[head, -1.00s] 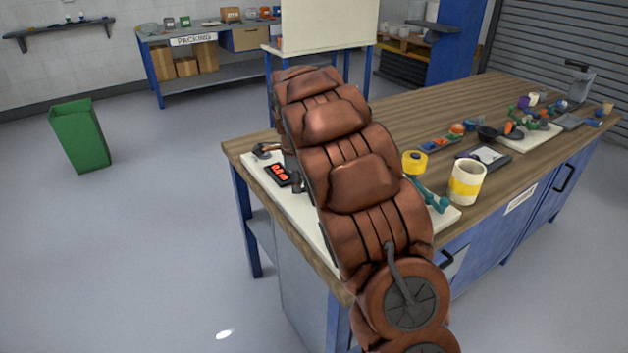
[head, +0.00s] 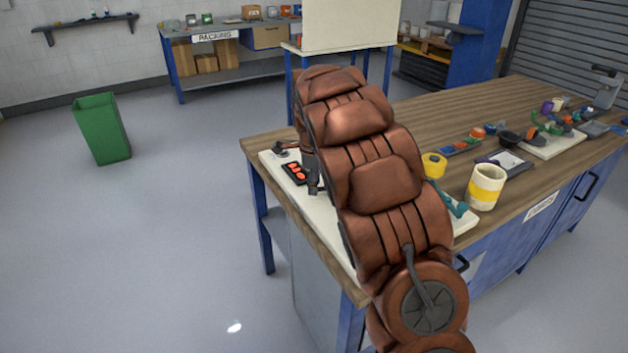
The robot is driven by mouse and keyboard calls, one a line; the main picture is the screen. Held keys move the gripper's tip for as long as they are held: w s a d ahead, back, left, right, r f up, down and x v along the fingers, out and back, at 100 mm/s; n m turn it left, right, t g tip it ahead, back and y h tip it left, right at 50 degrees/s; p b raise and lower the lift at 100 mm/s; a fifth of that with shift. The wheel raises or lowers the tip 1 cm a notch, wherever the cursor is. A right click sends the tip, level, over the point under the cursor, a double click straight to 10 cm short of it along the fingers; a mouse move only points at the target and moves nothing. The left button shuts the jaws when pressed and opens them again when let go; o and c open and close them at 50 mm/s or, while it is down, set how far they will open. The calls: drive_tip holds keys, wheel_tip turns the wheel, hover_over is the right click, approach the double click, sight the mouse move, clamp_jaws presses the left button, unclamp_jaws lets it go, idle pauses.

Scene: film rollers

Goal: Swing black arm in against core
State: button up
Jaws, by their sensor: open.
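A white board (head: 318,230) lies on the near left end of the wooden bench, largely hidden by my brown arm. A small dark piece (head: 281,149), possibly the black arm, is at the board's far left corner. My gripper (head: 313,190) points down over the board, just right of a black box with red-orange parts (head: 296,172). It is open, partly hidden by my arm, and no object shows in it. I cannot make out the core. A teal piece (head: 457,208) shows right of my arm at the board's right end.
A yellow roll (head: 434,165) and a white roll with a yellow band (head: 485,188) stand right of my arm. A dark tray (head: 508,161) and several small parts lie farther right. A green bin (head: 102,128) stands on the open floor at left.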

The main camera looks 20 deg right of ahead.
wheel_tip(320, 180, up, 12)
drive_tip(key=s+a, duration=0.1)
drive_tip(key=s, duration=0.1)
idle(0.4)
drive_tip(key=shift+a+f, duration=0.1)
drive_tip(key=shift+f, duration=0.05)
drive_tip(key=s+a+n+g+p, duration=0.1)
drive_tip(key=s+a+n+p, duration=0.3)
drive_tip(key=s, duration=1.7)
drive_tip(key=s+a+n+g+y+p, duration=0.1)
drive_tip(key=s+a+n+p, duration=0.3)
drive_tip(key=s+a+n, duration=0.5)
drive_tip(key=shift+s+a+f+n+g, duration=0.3)
drive_tip(key=shift+s+n+g, duration=0.5)
drive_tip(key=shift+s+n, duration=5.35)
drive_tip(key=shift+s+m, duration=0.5)
drive_tip(key=shift+m, duration=0.05)
